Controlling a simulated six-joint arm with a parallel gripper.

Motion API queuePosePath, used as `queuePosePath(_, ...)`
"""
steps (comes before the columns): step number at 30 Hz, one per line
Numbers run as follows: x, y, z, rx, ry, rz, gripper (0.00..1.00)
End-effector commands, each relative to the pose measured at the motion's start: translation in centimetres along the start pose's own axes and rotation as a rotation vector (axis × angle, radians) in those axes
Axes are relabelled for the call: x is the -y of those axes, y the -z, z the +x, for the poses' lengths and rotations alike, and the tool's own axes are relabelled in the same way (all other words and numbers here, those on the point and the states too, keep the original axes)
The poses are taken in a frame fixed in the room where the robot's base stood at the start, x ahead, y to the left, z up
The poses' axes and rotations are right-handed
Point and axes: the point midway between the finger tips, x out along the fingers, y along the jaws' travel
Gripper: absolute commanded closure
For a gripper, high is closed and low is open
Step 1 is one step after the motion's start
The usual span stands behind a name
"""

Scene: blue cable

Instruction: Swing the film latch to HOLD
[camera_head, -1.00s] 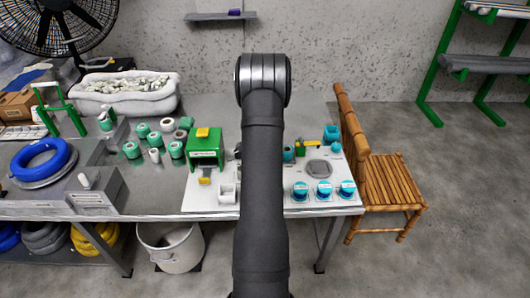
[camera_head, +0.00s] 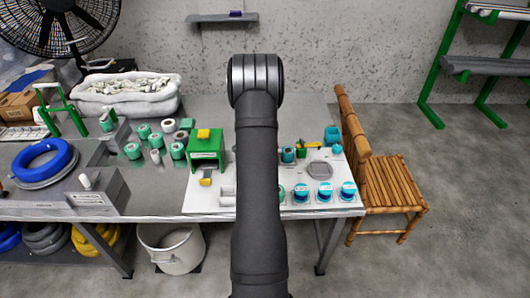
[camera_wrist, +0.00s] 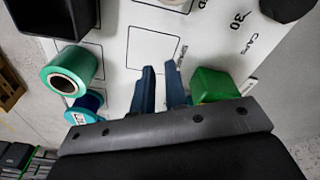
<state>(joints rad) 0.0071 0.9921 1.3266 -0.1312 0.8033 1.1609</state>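I cannot tell for sure which part is the film latch. A green box with a yellow top (camera_head: 206,148) and a yellow tab below it stands on the white board (camera_head: 215,207), left of my arm. A small green and yellow fixture (camera_head: 305,148) stands on the board right of my arm. My gripper is hidden behind my arm in the head view. In the wrist view my gripper (camera_wrist: 160,67) shows two dark blue fingers, apart and empty, over the board's printed squares. A green block (camera_wrist: 213,85) is just right of the fingers.
In the wrist view a teal roll (camera_wrist: 70,72) and a blue roll (camera_wrist: 88,106) lie left of the fingers, below a black object (camera_wrist: 55,15). Blue-lidded jars (camera_head: 324,191) line the board's front right. Several green rolls (camera_head: 155,140) stand left of the green box.

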Motion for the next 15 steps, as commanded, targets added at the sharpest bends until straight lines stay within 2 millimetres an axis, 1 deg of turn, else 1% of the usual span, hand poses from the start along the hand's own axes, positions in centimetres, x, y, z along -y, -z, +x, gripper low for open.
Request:
queuePosePath(1,1.0,-0.3,-0.7,-0.044,-0.004,-0.087,0.98)
queuePosePath(2,1.5,-0.4,-1.2,-0.073,-0.009,-0.142,1.0)
queuePosePath(9,6.3,-1.2,-5.5,-0.332,-0.066,-0.591,1.0)
queuePosePath(12,8.1,-1.6,-7.3,-0.425,-0.09,-0.731,1.0)
queuePosePath(15,9.6,-2.0,-8.8,-0.496,-0.11,-0.834,1.0)
